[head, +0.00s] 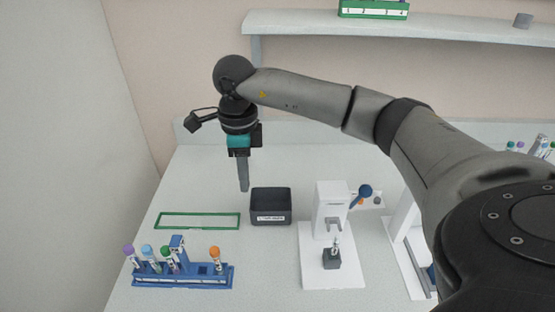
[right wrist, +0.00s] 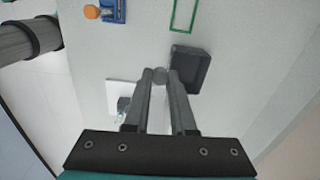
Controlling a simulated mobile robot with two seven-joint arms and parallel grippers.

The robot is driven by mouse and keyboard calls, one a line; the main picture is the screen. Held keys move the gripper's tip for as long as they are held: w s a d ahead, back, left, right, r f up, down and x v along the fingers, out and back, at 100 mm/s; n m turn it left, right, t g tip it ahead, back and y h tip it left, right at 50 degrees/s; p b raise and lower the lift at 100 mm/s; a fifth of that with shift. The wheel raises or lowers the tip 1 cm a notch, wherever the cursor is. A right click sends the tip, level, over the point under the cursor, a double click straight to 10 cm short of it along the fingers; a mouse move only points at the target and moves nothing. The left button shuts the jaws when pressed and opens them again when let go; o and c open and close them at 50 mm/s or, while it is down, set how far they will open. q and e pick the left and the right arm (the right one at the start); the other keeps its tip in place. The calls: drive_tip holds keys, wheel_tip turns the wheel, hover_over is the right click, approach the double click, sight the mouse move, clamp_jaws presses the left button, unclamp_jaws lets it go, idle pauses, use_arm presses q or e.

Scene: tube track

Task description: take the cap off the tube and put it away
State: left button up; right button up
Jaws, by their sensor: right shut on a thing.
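My right gripper (head: 244,188) hangs above the table, to the left of and a little behind the dark open box (head: 270,220). In the right wrist view its fingers (right wrist: 160,77) are shut on a small grey round cap (right wrist: 160,73). The head view does not clearly show this cap. The box also shows in the right wrist view (right wrist: 204,72), beside the fingertips. A small tube (head: 336,243) stands upright in a grey block (head: 332,260) on the white stand; I see no coloured cap on it. My left gripper is out of view.
A blue rack (head: 185,281) with several capped tubes stands at the front left. A green outlined frame (head: 198,228) lies behind it. The white stand (head: 331,210) with a blue-knobbed lever is right of the box. A shelf (head: 450,25) runs along the back wall.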

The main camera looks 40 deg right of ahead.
drive_tip(key=w+d+m+p, duration=0.1)
drive_tip(key=d+m+p, duration=0.2)
drive_tip(key=d+m, duration=0.6)
drive_tip(key=f+m+b, duration=0.2)
drive_tip(key=f, duration=0.1)
drive_tip(key=f+m+b, duration=0.2)
drive_tip(key=f+b, duration=0.1)
drive_tip(key=f, duration=0.1)
drive_tip(key=d+f+m+b, duration=0.1)
drive_tip(key=f+m+b, duration=0.1)
drive_tip(key=f, duration=0.2)
drive_tip(key=shift+m+b, duration=0.3)
drive_tip(key=shift+b, duration=0.1)
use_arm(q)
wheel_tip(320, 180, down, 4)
use_arm(e)
drive_tip(key=o, duration=0.9)
use_arm(q)
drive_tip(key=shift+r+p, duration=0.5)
drive_tip(key=shift+p, duration=0.05)
use_arm(e)
wheel_tip(320, 180, up, 15)
drive_tip(key=shift+r, duration=0.15)
